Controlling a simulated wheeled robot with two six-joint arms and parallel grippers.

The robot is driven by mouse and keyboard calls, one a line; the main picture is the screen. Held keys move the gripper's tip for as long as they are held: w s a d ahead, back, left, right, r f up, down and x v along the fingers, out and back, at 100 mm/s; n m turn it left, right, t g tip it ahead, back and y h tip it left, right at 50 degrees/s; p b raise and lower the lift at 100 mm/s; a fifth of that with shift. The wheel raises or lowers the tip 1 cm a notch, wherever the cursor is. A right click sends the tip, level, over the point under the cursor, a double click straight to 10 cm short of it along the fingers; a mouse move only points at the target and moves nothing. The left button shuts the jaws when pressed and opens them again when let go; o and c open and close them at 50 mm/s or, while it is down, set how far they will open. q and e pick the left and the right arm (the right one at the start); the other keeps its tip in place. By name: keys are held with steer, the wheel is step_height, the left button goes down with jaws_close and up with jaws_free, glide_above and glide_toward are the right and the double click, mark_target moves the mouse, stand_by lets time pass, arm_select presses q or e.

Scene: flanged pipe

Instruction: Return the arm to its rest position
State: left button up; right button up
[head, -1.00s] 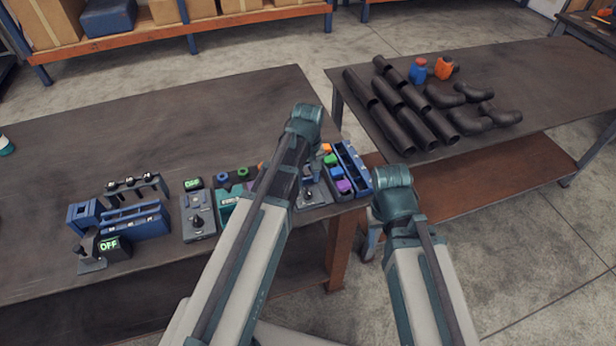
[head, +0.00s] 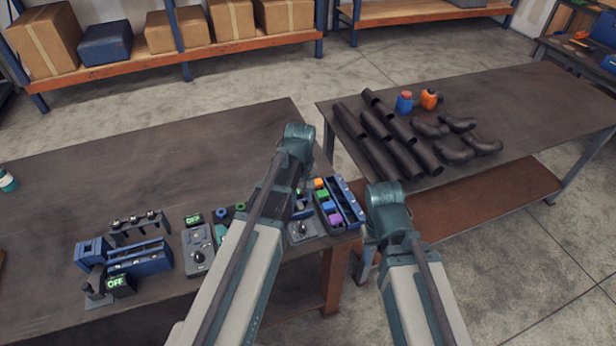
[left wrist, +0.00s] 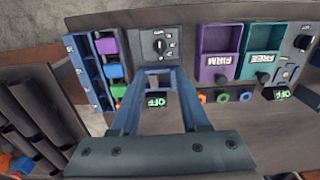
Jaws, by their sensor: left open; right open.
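My left arm (head: 240,265) reaches up from the bottom of the head view, bent at a teal joint over the front bench. The arm hides its gripper there. In the left wrist view my left gripper (left wrist: 158,82) points at a knob panel (left wrist: 160,42) and an OFF display. Its two blue fingers stand apart with nothing seen held between them. My right arm (head: 415,290) is bent at a teal joint over the gap beside the bench. I cannot make out its gripper in either view.
The front bench (head: 90,190) carries control panels, a blue rack (head: 140,258) and a tray of coloured blocks (head: 330,213) under or near my left arm. The second table (head: 480,105) holds several dark pipes (head: 380,155), elbows and two bottles. The front bench's far area is clear.

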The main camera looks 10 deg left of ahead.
arm_select(q)
steer(key=shift+s+d, duration=0.1)
steer(key=s+d+f+m+b, duration=0.2)
steer(key=s+d+m, duration=0.3)
steer(key=s, duration=0.2)
steer(key=s+d+f+m+y+b, duration=0.1)
steer(key=s+d+f+m+b, duration=0.2)
steer(key=s+d+m, duration=0.2)
steer(key=s+d, duration=0.1)
steer(key=s, duration=0.1)
steer(key=shift+s+f+m+b, duration=0.25)
steer(key=shift+s+m+b, duration=0.05)
steer(key=shift+s+m, duration=0.1)
steer(key=shift+w, duration=0.1)
steer(key=shift+c, duration=0.2)
